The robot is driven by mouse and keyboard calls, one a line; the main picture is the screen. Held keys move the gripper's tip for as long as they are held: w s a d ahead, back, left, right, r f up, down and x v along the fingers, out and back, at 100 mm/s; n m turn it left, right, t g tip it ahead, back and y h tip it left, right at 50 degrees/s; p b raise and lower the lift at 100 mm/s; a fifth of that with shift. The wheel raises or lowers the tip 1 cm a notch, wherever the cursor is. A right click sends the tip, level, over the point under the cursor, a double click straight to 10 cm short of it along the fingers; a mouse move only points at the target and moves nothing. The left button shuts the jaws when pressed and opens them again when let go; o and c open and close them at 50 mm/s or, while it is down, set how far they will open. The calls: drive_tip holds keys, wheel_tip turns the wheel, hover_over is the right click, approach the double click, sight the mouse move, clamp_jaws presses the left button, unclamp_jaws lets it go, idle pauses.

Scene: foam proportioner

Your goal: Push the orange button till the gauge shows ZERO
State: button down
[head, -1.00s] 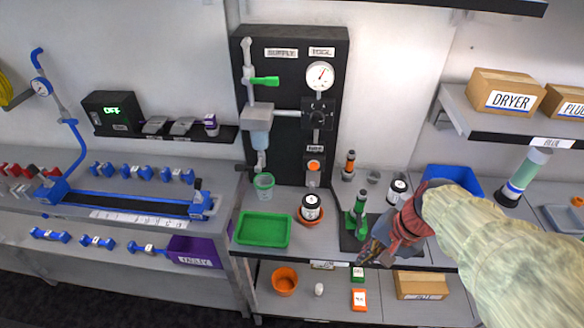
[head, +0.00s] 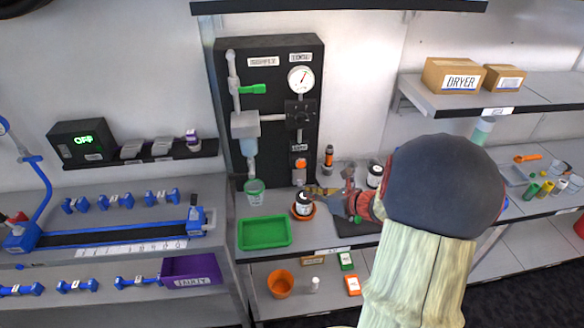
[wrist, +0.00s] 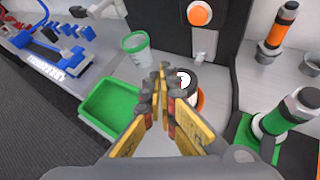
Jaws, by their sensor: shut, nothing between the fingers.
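The orange button (wrist: 199,13) is a round orange disc in a pale ring, low on the black panel (head: 270,110); it also shows small in the head view (head: 300,163). In the head view my gripper (head: 312,190) is near the black-and-white jar (head: 303,204), which the fingers partly cover in the wrist view.
A green tray (head: 264,233) and a clear green-rimmed cup (head: 254,190) stand left of my gripper. An orange-and-black bottle (wrist: 277,33) and a green-and-black bottle (wrist: 288,113) stand to the right. A green lever (head: 262,89) juts from the panel.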

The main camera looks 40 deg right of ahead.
sight(301, 164)
drive_tip(key=shift+a, duration=0.1)
idle(0.3)
drive_tip(key=w+d, duration=0.4)
drive_tip(key=w, duration=0.3)
drive_tip(key=shift+w+d+b, duration=0.25)
drive_tip(key=shift+d+b, duration=0.05)
drive_tip(key=shift+d, duration=0.05)
drive_tip(key=shift+w+d, duration=0.1)
drive_tip(key=shift+w, duration=0.05)
idle(1.3)
drive_tip(key=shift+w+d, duration=0.1)
drive_tip(key=shift+w, duration=0.1)
drive_tip(key=shift+w+d, duration=0.25)
drive_tip(key=shift+w, duration=0.1)
idle(0.9)
idle(0.3)
drive_tip(key=shift+s+a, duration=0.45)
drive_tip(key=shift+s, duration=0.3)
drive_tip(key=shift+s, duration=0.1)
